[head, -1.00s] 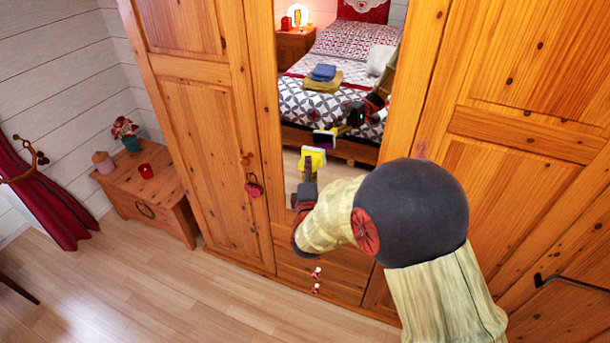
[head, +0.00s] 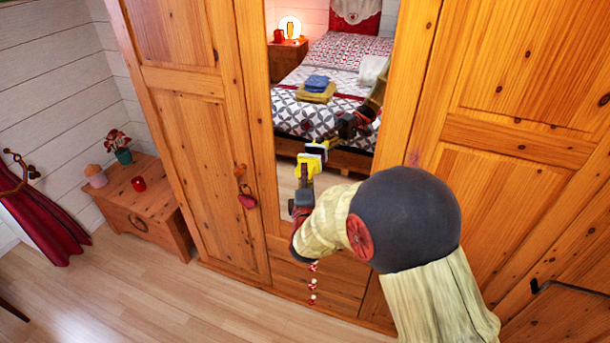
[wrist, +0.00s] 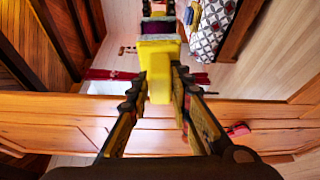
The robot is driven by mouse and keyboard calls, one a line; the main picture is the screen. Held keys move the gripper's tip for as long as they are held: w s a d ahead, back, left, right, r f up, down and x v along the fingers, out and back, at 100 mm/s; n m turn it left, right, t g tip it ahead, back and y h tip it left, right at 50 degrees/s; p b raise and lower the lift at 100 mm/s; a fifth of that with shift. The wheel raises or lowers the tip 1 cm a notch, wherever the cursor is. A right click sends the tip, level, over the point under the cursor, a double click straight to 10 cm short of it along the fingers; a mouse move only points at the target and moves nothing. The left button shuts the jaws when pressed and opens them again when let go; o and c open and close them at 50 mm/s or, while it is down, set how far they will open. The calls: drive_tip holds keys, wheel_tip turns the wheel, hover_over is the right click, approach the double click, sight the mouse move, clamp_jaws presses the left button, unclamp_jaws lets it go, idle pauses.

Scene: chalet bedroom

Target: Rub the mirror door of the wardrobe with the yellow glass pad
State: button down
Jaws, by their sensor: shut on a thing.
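The wardrobe's mirror door (head: 287,178) stands upright in front of me and reflects a bed and my own arm. My gripper (head: 304,187) is shut on the yellow glass pad (head: 309,164) by its handle, in front of the mirror's lower part. The pad's face is turned to the glass, and its reflection lies very close to it. I cannot tell whether it touches. In the wrist view, the pad (wrist: 158,50) sits beyond the two fingers of my gripper (wrist: 160,84), which hold its yellow stem. My arm hides part of the wardrobe's lower right.
Wooden wardrobe doors flank the mirror; the left one (head: 195,150) has a key with a red heart pendant (head: 247,201). Drawers (head: 320,270) lie below the mirror. The floor at left is clear.

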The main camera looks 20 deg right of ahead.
sight(318, 168)
drive_tip(key=shift+w+d, duration=0.6)
drive_tip(key=shift+w, duration=0.2)
idle(0.4)
drive_tip(key=shift+s+d+b, duration=0.25)
drive_tip(key=shift+s+d, duration=0.35)
drive_tip(key=shift+d, duration=0.2)
drive_tip(key=shift+s+d+b, duration=0.2)
drive_tip(key=shift+s+d, duration=0.4)
drive_tip(key=shift+d, duration=0.2)
drive_tip(key=shift+w+a, duration=0.1)
drive_tip(key=shift+w+a+r, duration=0.15)
drive_tip(key=shift+w+a, duration=0.45)
drive_tip(key=shift+a, duration=0.15)
drive_tip(key=shift+w+a+r, duration=0.1)
drive_tip(key=shift+w+a, duration=0.5)
drive_tip(key=shift+a, duration=0.1)
drive_tip(key=shift+s+a+f, duration=0.1)
drive_tip(key=shift+s+a, duration=0.15)
drive_tip(key=shift+a, duration=0.05)
drive_tip(key=shift+s+a+f+p, duration=0.15)
drive_tip(key=shift+s+a, duration=0.3)
drive_tip(key=shift+s, duration=0.25)
drive_tip(key=shift+s+a+r+p, duration=0.1)
drive_tip(key=shift+s+a, duration=0.4)
drive_tip(key=shift+s, duration=0.2)
drive_tip(key=shift+s+a+f+p, duration=0.15)
drive_tip(key=shift+s+a, duration=0.3)
drive_tip(key=shift+s, duration=0.25)
